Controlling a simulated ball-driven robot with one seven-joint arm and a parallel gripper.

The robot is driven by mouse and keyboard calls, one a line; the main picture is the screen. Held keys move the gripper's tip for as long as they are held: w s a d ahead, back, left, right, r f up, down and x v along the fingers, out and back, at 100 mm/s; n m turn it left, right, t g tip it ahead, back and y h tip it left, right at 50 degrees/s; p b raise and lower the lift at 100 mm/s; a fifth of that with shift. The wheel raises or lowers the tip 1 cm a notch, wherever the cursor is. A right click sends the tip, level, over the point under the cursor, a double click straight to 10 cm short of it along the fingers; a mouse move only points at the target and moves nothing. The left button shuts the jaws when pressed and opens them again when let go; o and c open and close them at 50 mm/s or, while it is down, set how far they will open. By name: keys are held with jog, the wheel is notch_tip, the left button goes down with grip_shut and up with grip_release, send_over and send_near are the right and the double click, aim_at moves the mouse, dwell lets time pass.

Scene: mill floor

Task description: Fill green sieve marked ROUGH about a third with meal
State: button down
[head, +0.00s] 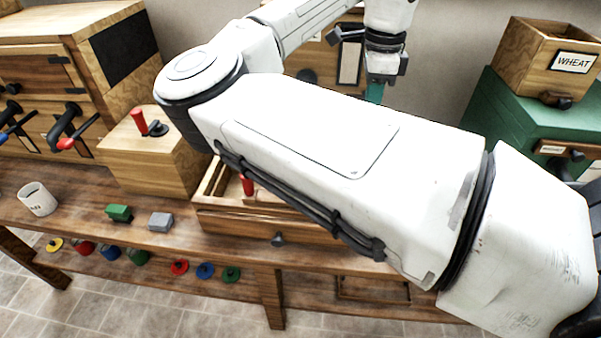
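My gripper (383,80) hangs at the upper middle, in front of the back wall and above the bench. A small teal-green piece (375,93) shows just under its fingertips. My arm hides the rest of that piece, so I cannot tell what it is or whether the fingers are closed on it. I see no sieve with a ROUGH mark that I can read. No loose meal shows; my arm covers much of the bench middle.
A wooden box marked WHEAT (572,62) sits on a green cabinet (505,110) at the right. At the left stand a wooden cabinet (40,28) with levers, a white cup (37,199), a green block (119,213) and a grey block (160,222). An open wooden drawer (240,222) lies under my arm.

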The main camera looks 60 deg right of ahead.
jog(key=shift+f, duration=0.1)
dwell(0.5)
jog(key=shift+f+b, duration=1.05)
jog(key=shift+f, duration=1.8)
jog(key=shift+r, duration=0.1)
notch_tip(320, 180, up, 9)
jog(key=p, duration=0.9)
